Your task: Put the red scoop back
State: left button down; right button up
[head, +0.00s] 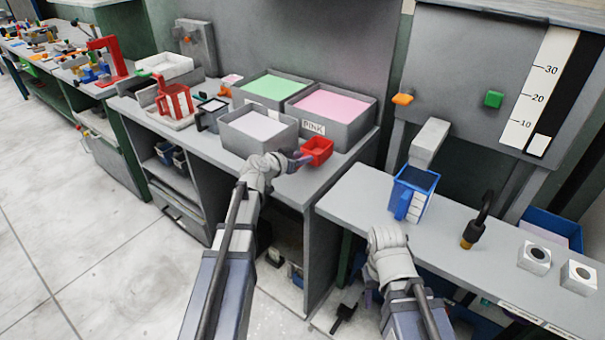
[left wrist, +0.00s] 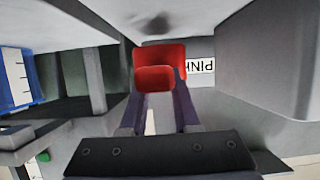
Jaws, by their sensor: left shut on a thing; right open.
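The red scoop (head: 318,149) is at the front right corner of the grey bench, just in front of the bin labelled PINK. My left gripper (head: 299,160) is shut on it. In the left wrist view the red scoop (left wrist: 160,66) sits at the ends of the two fingers, with the upside-down PINK label (left wrist: 200,66) behind it. I cannot tell whether the scoop touches the bench top. My right gripper (head: 371,292) is low in front of the right-hand bench, mostly hidden by its own wrist, and holds nothing that I can see.
Bins of pink (head: 335,104), green (head: 270,87) and pale lilac (head: 258,131) material stand close together on the bench. A red press frame (head: 175,101) is left of them. The right bench holds a blue container (head: 413,186), a black hooked tool (head: 478,220) and two white blocks (head: 535,256).

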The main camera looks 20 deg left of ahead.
pick_arm(q)
notch_tip(320, 180, down, 4)
jog(key=b, duration=0.3)
jog(key=shift+r+b, duration=0.2)
jog(key=shift+b, duration=0.15)
jog(key=shift+f, duration=0.15)
jog(key=c, duration=0.6)
grip_release()
jog(key=shift+c, duration=0.2)
jog(key=shift+s+r, duration=0.25)
jog(key=shift+r, duration=0.1)
jog(key=p+v, duration=0.4)
jog(key=v, duration=0.7)
jog(key=shift+s+a+p, duration=0.2)
jog(key=shift+p, duration=0.1)
